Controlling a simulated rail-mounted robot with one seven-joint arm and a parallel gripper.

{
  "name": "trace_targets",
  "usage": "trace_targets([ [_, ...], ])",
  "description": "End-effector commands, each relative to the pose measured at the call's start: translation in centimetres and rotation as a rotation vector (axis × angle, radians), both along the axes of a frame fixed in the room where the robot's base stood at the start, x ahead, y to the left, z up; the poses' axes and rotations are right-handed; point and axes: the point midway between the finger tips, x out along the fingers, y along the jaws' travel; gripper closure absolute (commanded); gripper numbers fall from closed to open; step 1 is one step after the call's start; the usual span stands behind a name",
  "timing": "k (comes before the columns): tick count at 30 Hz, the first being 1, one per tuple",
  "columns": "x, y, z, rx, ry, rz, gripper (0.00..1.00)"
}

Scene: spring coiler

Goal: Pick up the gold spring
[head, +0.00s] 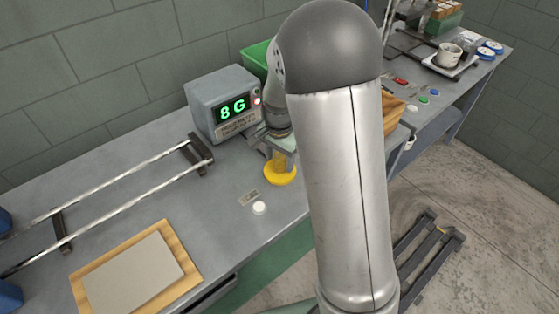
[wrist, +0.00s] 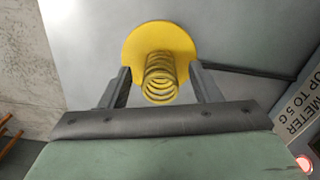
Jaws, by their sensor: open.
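The gold spring (wrist: 160,80) is an open yellow coil that stands on a round yellow disc (wrist: 148,38). In the wrist view, my gripper (wrist: 160,70) is open, with one dark finger on each side of the spring and a gap visible on both sides. In the head view, the yellow disc (head: 281,175) lies on the grey bench in front of the display box. There my arm and gripper hide most of the spring.
The display box (head: 228,103) reading 8 G stands close behind the disc. A white button (head: 259,208) and a small label (head: 249,198) are in front. A railed rack (head: 110,190) and a wooden-edged board (head: 140,275) lie to the left. Bare bench lies between them.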

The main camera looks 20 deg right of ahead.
Motion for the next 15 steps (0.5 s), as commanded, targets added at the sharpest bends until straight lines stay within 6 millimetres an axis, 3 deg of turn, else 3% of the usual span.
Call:
trace_targets([
  [4,0.0,0.0,-1.6,0.000,0.001,-0.001,0.43],
  [11,0.1,0.0,-1.8,0.001,-0.002,-0.001,0.43],
  [12,0.1,0.0,-1.8,0.001,-0.001,-0.001,0.45],
  [15,0.1,0.0,-1.8,0.001,-0.001,-0.001,0.73],
])
